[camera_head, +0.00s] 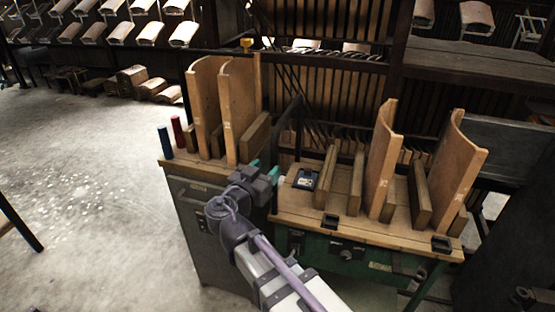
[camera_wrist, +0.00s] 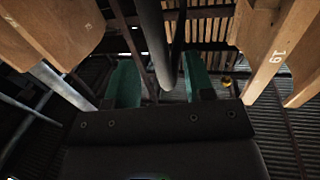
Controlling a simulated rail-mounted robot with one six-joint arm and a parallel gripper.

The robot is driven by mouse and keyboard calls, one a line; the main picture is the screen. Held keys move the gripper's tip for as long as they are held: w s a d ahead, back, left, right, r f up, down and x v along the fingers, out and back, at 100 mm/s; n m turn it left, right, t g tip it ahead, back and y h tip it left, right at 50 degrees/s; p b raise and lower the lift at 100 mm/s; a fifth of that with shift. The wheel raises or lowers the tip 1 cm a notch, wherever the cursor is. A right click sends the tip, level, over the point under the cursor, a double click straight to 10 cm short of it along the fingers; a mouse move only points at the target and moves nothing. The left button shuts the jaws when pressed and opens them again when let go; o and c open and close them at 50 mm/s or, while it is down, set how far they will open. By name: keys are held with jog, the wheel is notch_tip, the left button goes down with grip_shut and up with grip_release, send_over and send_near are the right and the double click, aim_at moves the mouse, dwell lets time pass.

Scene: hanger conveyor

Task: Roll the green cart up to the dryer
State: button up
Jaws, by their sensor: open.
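The green cart (camera_head: 312,245) has a wooden top and a green metal frame, and stands at the centre right in the head view. It bears upright wooden boards and curved panels. A dark upright bar (camera_head: 288,128) rises by its left end. My gripper (camera_head: 265,168) is at that end of the cart, with its teal fingers apart. In the wrist view my gripper (camera_wrist: 160,70) is open, and a dark bar (camera_wrist: 155,42) shows between the fingers; contact cannot be told. I cannot tell which thing is the dryer.
A grey cabinet (camera_head: 196,215) with wooden panels, a red cylinder (camera_head: 178,132) and a blue cylinder (camera_head: 165,142) on top stands close left of the cart. Dark slatted racks (camera_head: 330,85) fill the back. The concrete floor (camera_head: 80,190) at left is largely clear.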

aim_at(272, 164)
jog(key=x, duration=0.6)
jog(key=shift+w+d, duration=0.1)
jog(key=shift+w, duration=0.1)
grip_shut()
